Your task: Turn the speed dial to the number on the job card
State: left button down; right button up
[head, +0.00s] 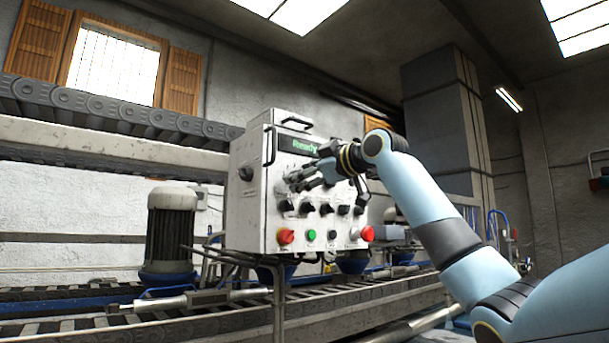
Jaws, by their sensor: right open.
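The white control box (245,215) stands in the middle of the head view. Its lit display (303,147) reads "Ready" in green. A row of black knobs (326,208) runs across its front; I cannot tell which is the speed dial, and no pointer or number is legible. My right gripper (308,178) is open in front of the box's face, just above the knob row, and covers part of the panel. I cannot tell whether it touches the panel. I cannot make out a job card. My left gripper is not in view.
Below the knobs are two red buttons (285,236) (367,233) and a green button (311,235). A grey motor (171,225) stands at left. A conveyor (80,325) runs below the box.

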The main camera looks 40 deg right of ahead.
jog(key=shift+s, duration=0.15)
jog(key=s+d, duration=0.1)
jog(key=s, duration=1)
jog(key=shift+s+d+r, duration=0.3)
jog(key=shift+s, duration=0.05)
jog(key=shift+f, duration=0.1)
